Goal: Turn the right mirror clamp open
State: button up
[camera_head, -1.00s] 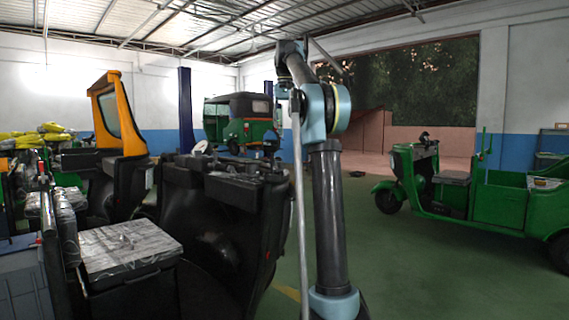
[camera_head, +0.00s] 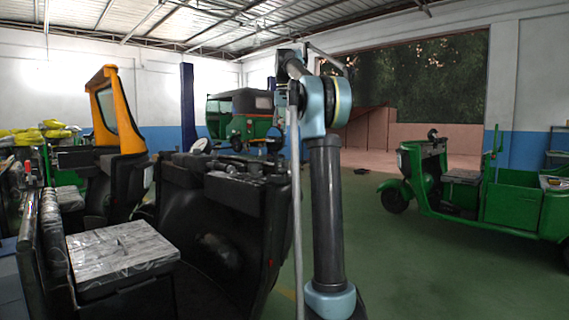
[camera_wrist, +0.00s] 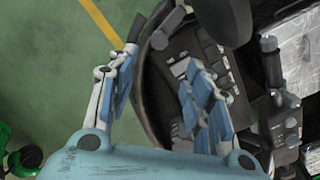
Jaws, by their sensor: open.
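My gripper (camera_wrist: 160,58) is open in the wrist view, with a pale finger with blue pads on each side. It is above the dark front part of a black vehicle body (camera_wrist: 155,85), with nothing seen held between the fingers. A small grey piece (camera_wrist: 180,67) lies close to the right fingertip; I cannot tell whether it is the right mirror clamp or whether they touch. In the head view, the black vehicle body (camera_head: 232,190) stands just left of my arm. My gripper does not show there, and I cannot make out the clamp.
A grey patterned seat (camera_head: 122,250) is at the lower left. A yellow and black cab frame (camera_head: 118,125) stands behind it. A green vehicle (camera_head: 470,200) is at the right, another green one (camera_head: 240,120) at the back. Green floor (camera_head: 400,270) is free right of my arm.

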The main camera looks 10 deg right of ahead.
notch_tip(320, 180, down, 13)
jog(key=shift+d+f, duration=0.1)
dwell(0.4)
jog(key=c, duration=1.1)
